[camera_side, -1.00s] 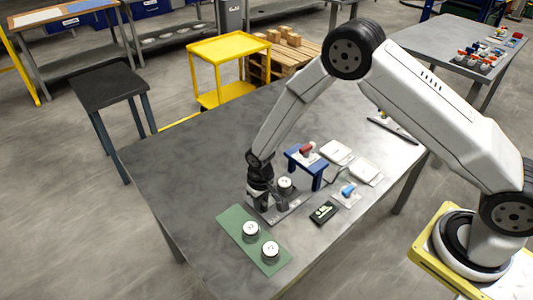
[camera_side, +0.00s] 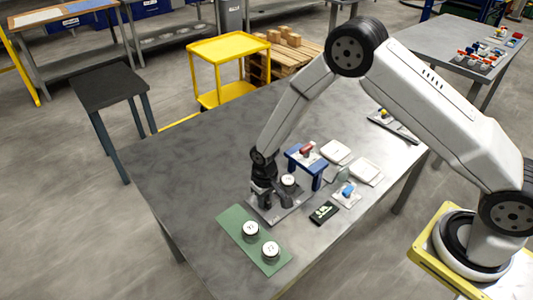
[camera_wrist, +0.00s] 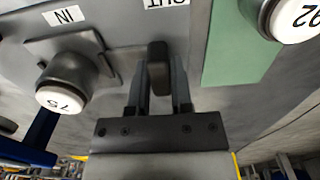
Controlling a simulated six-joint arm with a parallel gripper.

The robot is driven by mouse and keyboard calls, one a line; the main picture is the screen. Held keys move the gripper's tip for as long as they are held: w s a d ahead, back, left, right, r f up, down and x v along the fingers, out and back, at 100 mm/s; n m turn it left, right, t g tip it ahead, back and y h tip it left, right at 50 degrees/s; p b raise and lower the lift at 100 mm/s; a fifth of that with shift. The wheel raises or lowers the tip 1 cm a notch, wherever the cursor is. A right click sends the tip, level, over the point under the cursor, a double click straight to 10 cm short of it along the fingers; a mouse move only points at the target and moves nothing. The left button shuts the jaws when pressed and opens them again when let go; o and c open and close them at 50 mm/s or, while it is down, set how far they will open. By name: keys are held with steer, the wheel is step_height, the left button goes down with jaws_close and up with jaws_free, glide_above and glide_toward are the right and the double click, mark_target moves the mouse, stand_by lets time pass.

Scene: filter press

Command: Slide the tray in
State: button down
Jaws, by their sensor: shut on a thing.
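The grey tray (camera_wrist: 95,45) carries a dark puck with a white top marked 75 (camera_wrist: 60,95). The puck also shows in the side view (camera_side: 288,180), just in front of the blue press frame (camera_side: 318,170). My gripper (camera_wrist: 158,95) is shut on the tray's dark upright handle (camera_wrist: 159,68), one finger on each side. In the side view my gripper (camera_side: 268,199) points down and hides much of the tray. The tray lies on a grey base plate (camera_side: 290,210), which bears an IN label (camera_wrist: 63,15) and an OUT label (camera_wrist: 166,3).
A green mat (camera_side: 232,219) at the front left holds two more white-topped pucks (camera_side: 250,229). A dark display box (camera_side: 323,212), a blue-topped switch (camera_side: 347,190) and two white dishes (camera_side: 336,152) stand to the right. The table's left side is clear.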

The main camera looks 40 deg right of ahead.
mark_target(285, 181)
steer(key=d, duration=0.7)
steer(key=shift+d, duration=0.35)
steer(key=c, duration=0.5)
jaws_free()
steer(key=shift+a+r, duration=0.1)
steer(key=shift+r, duration=0.2)
step_height(285, 181, up, 6)
steer(key=shift+f, duration=0.1)
steer(key=shift+r, duration=0.7)
